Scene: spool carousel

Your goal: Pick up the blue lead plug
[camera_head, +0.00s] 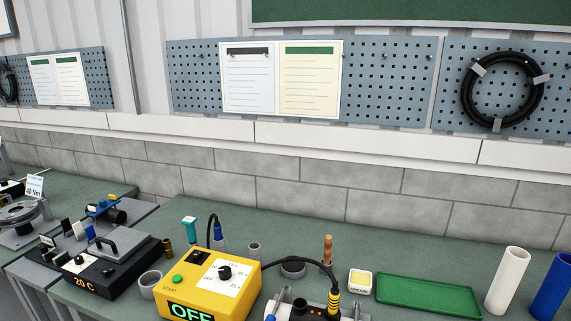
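The blue lead plug (218,232) stands upright behind the yellow box (208,283), with a black cable looping over from its top. Its lower end is partly hidden by the box, so I cannot tell what it rests in. The box has a green start button, a dial and a display reading OFF. A second black lead runs right from the box to a yellow-and-black plug (333,302) at a device (305,312) cut off by the bottom edge. Neither of my grippers shows in the head view.
A wooden-handled tool (327,250), a green tray (428,296), a white cylinder (507,281) and a blue cylinder (553,288) stand further right. The bench's back strip is clear.

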